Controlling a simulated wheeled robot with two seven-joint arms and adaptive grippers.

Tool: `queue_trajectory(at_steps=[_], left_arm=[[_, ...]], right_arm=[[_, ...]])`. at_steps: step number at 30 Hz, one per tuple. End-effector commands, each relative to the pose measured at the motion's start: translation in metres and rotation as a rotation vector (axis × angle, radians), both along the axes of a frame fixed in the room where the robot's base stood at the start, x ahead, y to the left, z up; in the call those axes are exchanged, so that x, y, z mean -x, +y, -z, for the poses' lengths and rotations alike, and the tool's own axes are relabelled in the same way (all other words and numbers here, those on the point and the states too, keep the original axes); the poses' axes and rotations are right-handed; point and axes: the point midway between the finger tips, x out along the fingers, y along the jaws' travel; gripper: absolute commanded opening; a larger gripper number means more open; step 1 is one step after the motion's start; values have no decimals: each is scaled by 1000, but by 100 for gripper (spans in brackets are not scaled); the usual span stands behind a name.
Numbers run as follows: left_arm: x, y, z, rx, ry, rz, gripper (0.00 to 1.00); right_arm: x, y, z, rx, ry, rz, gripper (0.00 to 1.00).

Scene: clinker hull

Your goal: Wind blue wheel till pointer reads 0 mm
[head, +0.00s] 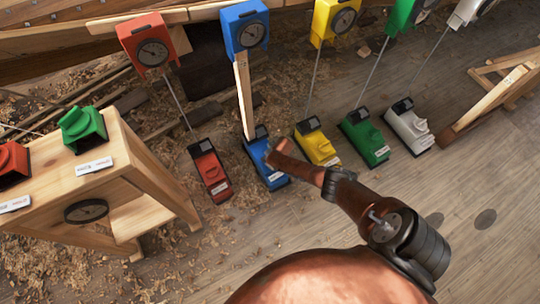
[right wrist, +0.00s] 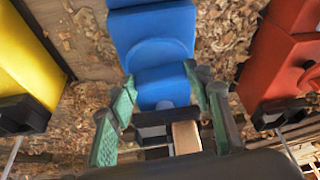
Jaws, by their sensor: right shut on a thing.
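The blue gauge box (head: 240,20) with a round dial (head: 250,35) hangs at the top of the head view. Its pointer is too small to read. A pale wooden strut (head: 243,95) runs down from it to the blue base unit (head: 272,178) on the floor. My right gripper (head: 273,150) reaches over the blue unit from the lower right. In the right wrist view its green-padded fingers (right wrist: 165,88) are closed around a blue block-like part (right wrist: 160,84), apparently the blue wheel's grip. My left gripper is not in view.
A red unit (head: 210,172) stands left of the blue one; yellow (head: 318,146), green (head: 365,140) and white (head: 408,128) units stand to the right. Thin rods rise from them to matching gauges. A wooden bench (head: 130,165) stands left.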

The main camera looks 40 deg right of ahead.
Motion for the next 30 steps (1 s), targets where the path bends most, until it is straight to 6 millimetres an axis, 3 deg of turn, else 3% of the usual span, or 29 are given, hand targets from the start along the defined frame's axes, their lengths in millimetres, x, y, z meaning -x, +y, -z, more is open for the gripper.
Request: queue_trajectory(at_steps=[8,20,30], left_arm=[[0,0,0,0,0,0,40],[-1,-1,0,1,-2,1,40],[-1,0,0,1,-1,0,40]], right_arm=[[0,0,0,0,0,0,64],[1,0,-3,0,0,-2,64],[13,1,-32,0,-3,-1,64]])
